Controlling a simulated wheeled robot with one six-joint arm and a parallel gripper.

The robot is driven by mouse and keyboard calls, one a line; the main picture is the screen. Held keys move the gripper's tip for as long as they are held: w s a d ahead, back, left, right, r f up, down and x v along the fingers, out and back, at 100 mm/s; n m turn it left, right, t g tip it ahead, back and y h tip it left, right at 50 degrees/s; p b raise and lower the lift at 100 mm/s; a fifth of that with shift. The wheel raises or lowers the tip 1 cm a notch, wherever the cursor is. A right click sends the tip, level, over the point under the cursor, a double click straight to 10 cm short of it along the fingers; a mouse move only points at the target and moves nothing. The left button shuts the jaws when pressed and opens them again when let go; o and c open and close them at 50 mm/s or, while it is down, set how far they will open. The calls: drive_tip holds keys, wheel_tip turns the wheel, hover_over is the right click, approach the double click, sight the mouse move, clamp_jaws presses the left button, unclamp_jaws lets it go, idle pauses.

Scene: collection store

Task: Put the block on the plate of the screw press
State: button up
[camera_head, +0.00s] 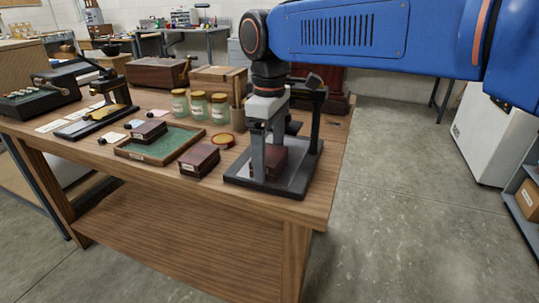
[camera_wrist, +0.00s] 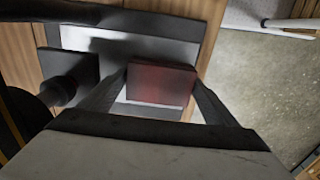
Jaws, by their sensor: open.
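The dark red-brown block (camera_wrist: 160,84) sits on the pale grey plate (camera_wrist: 140,46) of the screw press in the wrist view. In the head view the block (camera_head: 268,160) is partly hidden behind a finger. The screw press (camera_head: 316,125) has a dark base and upright frame and stands at the table's right end. My gripper (camera_head: 265,166) points down over the plate. In the wrist view my gripper (camera_wrist: 161,84) is open, with one finger on each side of the block. I cannot tell whether either finger touches it.
A dark red box (camera_head: 199,160) and a green-lined tray (camera_head: 160,144) lie left of the press on the wooden table (camera_head: 190,205). Several glass jars (camera_head: 197,106) stand behind. The press is near the table's right edge, with clear floor beyond.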

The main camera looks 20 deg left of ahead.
sight(269, 154)
wheel_tip(269, 154, up, 12)
idle(0.5)
